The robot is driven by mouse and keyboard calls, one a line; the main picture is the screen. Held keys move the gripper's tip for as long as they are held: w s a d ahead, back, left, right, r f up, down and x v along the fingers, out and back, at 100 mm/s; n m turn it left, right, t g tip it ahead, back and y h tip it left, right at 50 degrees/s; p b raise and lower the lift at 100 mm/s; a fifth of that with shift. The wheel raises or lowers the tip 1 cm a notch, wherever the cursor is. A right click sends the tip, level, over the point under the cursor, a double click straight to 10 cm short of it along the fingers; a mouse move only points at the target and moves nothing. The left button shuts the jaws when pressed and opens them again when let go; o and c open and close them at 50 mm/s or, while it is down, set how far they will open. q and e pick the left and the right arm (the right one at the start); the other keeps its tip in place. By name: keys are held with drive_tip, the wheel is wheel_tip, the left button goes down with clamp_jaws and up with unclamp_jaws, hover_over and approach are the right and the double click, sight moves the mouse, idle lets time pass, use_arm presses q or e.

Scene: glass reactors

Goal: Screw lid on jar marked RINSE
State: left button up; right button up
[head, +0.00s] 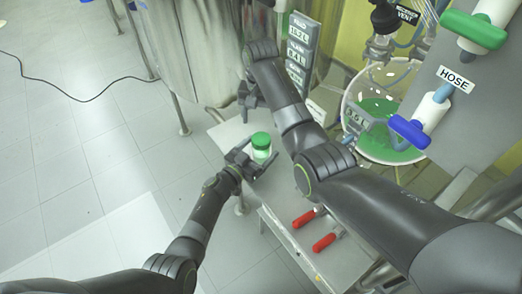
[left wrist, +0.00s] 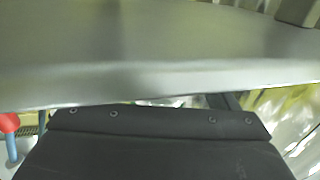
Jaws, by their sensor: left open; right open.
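A small clear jar (head: 261,156) stands upright on the grey bench top, with a green lid (head: 261,140) on top of it. I cannot read any marking on the jar, nor tell how tightly the lid sits. My left gripper (head: 256,157) is open at the jar's near left side, its fingers reaching to either side of the jar; I cannot tell if they touch it. My right gripper (head: 245,104) is open and empty, above and beyond the jar, partly hidden by its arm. The left wrist view shows neither jar nor lid.
Two red-handled tools (head: 316,230) lie on the bench (head: 285,224) in front. A glass vessel with green liquid (head: 376,128) stands at right, near a panel labelled HOSE (head: 455,79). A large metal vessel (head: 198,55) stands behind. A black cable (head: 80,97) crosses the floor.

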sight(261, 138)
use_arm(q)
drive_tip(key=shift+w+d, duration=0.35)
drive_tip(key=shift+w, duration=0.05)
clamp_jaws()
use_arm(e)
drive_tip(key=n, duration=1.3)
drive_tip(key=shift+n, duration=0.3)
drive_tip(key=shift+f, duration=4)
